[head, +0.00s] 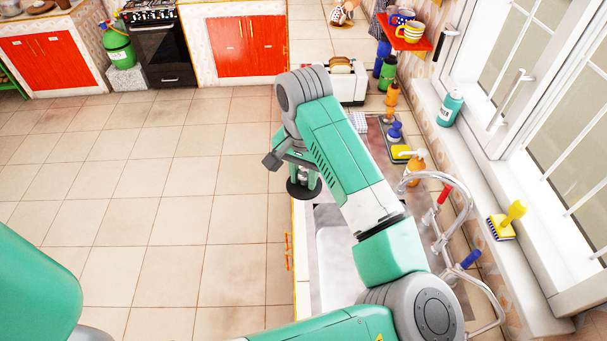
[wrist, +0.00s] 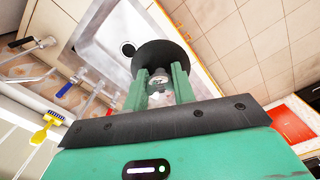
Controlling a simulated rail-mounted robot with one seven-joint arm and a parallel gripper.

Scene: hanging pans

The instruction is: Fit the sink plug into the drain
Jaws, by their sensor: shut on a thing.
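The sink plug is a black disc with a metal knob on top; it shows in the wrist view (wrist: 168,56) and in the head view (head: 298,191). My gripper (wrist: 160,80) is shut on the plug's knob, with the disc beyond the fingertips. In the head view, my gripper (head: 304,176) holds the plug up in the air, left of the sink and over the floor side in the picture. The drain is a dark round hole (wrist: 127,48) in the grey sink (wrist: 102,42), left of the plug in the wrist view. My arm hides the drain in the head view.
A tall curved faucet (head: 462,190) with red and blue handles stands at the sink's right. An orange soap bottle (head: 414,170) and a yellow sponge (head: 400,152) are behind it. A yellow brush (head: 506,222) lies on the window sill. The tiled floor at left is clear.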

